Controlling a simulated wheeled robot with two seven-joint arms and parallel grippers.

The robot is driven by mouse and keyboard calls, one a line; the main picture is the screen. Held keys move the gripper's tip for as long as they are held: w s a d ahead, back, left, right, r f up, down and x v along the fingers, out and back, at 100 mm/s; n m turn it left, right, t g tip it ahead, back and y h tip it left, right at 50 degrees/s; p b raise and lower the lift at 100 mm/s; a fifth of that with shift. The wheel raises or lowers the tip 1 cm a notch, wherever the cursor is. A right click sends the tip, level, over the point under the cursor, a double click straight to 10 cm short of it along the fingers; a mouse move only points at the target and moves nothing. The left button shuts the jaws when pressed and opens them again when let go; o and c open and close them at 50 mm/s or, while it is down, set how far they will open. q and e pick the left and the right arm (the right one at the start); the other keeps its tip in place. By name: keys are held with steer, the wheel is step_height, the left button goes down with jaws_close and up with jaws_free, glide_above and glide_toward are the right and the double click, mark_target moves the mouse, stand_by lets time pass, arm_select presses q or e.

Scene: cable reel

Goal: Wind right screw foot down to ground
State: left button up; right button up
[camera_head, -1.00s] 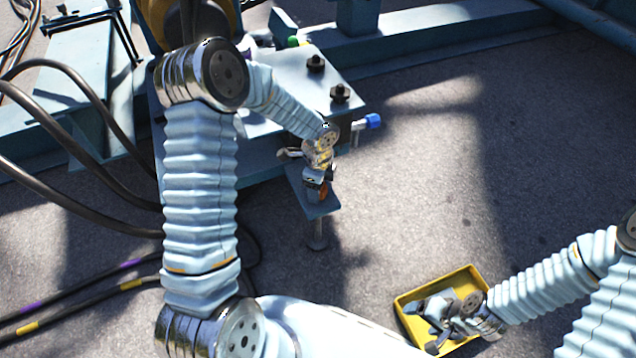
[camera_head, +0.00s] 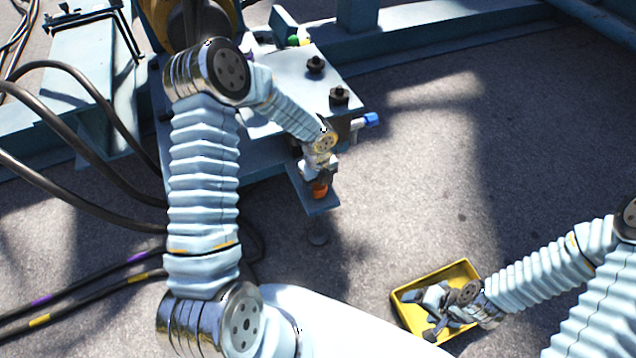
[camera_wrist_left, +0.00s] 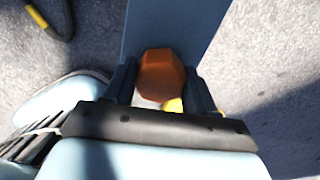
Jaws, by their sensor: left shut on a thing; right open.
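The right screw foot has an orange hex head (camera_head: 320,190) above a blue bracket arm (camera_head: 318,207); its round foot pad (camera_head: 317,239) shows dimly in shadow below. In the left wrist view the orange head (camera_wrist_left: 160,75) sits between the two dark fingers of my left gripper (camera_wrist_left: 162,88). My left gripper (camera_head: 319,181) is shut on this head from above. Whether the pad touches the ground cannot be told. My right gripper (camera_head: 440,308) is open, low over the yellow tray at the lower right.
The yellow tray (camera_head: 408,295) holds grey metal parts, partly hidden by my right gripper. A blue steel plate with black bolts (camera_head: 339,95) and a blue-tipped pin (camera_head: 371,119) stand behind the bracket. Black cables (camera_head: 70,200) lie at the left.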

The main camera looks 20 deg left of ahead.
stand_by(0.5)
arm_select(q)
steer(key=o, duration=1)
